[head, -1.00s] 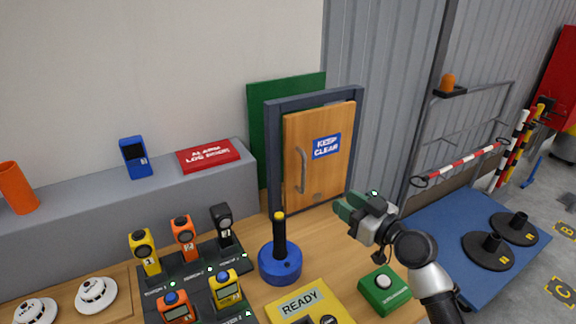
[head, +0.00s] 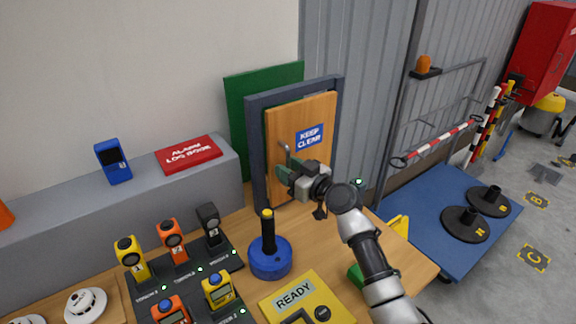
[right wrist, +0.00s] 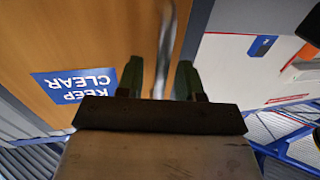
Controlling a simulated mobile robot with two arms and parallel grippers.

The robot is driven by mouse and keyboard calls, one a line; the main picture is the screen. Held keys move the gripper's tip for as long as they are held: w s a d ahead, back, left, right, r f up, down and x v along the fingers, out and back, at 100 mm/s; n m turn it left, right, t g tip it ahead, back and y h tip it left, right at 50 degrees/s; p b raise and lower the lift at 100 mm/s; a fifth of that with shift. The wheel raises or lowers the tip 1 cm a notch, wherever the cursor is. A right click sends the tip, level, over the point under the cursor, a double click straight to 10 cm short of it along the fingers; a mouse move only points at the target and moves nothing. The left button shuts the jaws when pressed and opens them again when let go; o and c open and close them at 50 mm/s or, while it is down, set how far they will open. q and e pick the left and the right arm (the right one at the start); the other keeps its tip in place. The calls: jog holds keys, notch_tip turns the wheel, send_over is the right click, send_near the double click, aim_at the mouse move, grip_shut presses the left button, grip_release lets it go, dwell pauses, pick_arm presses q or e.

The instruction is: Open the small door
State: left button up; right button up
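The small door (head: 318,160) is a wooden panel with a blue KEEP CLEAR sign, standing in a dark grey frame (head: 256,150) on the bench. I cannot tell whether it is slightly ajar. Its upright metal handle (head: 284,151) is on the left side, and my right gripper (head: 284,175) covers its lower part. In the right wrist view, the handle (right wrist: 164,50) runs between the two green fingertips of the right gripper (right wrist: 158,80). The fingers are apart, with visible gaps to the handle. My left gripper is not in view.
A blue round base with a black stick (head: 270,258) stands on the bench left of my right arm. A yellow READY box (head: 300,300) is at the front. A meter rack (head: 190,268) stands at left. Bare bench top (head: 320,240) lies before the door.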

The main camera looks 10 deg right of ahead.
jog(key=shift+w+a, duration=0.1)
jog(key=shift+c, duration=0.2)
grip_shut()
